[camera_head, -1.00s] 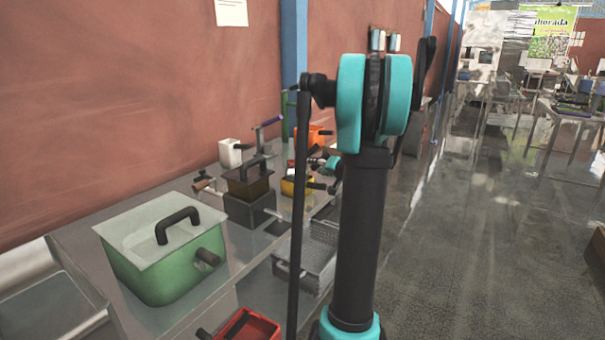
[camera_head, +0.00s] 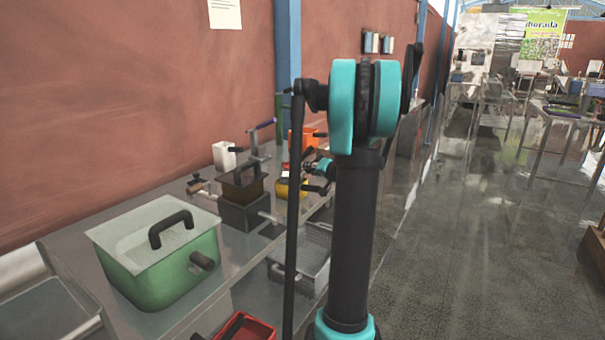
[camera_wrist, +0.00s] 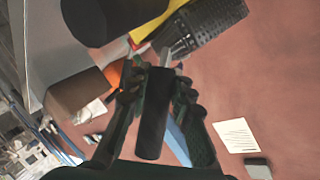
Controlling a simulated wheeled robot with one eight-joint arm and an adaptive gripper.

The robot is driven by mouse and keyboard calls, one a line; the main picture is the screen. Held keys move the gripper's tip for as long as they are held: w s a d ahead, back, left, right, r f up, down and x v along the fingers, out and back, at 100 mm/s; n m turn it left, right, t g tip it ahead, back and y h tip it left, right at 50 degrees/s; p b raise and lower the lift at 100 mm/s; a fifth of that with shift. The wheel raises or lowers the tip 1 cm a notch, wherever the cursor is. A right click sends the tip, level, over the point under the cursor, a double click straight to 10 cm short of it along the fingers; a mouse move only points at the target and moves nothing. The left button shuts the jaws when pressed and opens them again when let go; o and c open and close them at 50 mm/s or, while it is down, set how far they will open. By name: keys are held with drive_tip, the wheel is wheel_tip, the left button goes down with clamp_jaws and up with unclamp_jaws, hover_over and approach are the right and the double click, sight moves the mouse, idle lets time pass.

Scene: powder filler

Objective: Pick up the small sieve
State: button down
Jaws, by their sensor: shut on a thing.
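My gripper (camera_wrist: 157,82) is shut on a dark handle (camera_wrist: 152,125) in the wrist view. A short metal neck runs from the handle toward a dark mesh bowl (camera_wrist: 212,24), which looks like the small sieve. The join between neck and mesh is hard to make out. In the head view my gripper (camera_head: 325,186) is small, over the back of the bench beside a yellow container (camera_head: 283,189). The sieve cannot be made out clearly there, and my arm hides part of that area.
A green lidded box (camera_head: 160,265) stands on the bench (camera_head: 75,245) at front left. A dark box (camera_head: 245,212), a white container (camera_head: 224,155) and an orange container (camera_head: 296,140) stand farther back. A wire basket (camera_head: 312,255) and a red tray (camera_head: 258,330) are nearer.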

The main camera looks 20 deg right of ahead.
drive_tip(key=shift+r, duration=0.1)
wheel_tip(320, 180, up, 20)
idle(0.5)
drive_tip(key=shift+f, duration=9.1)
drive_tip(key=shift+d, duration=1.1)
drive_tip(key=shift+a, duration=1.05)
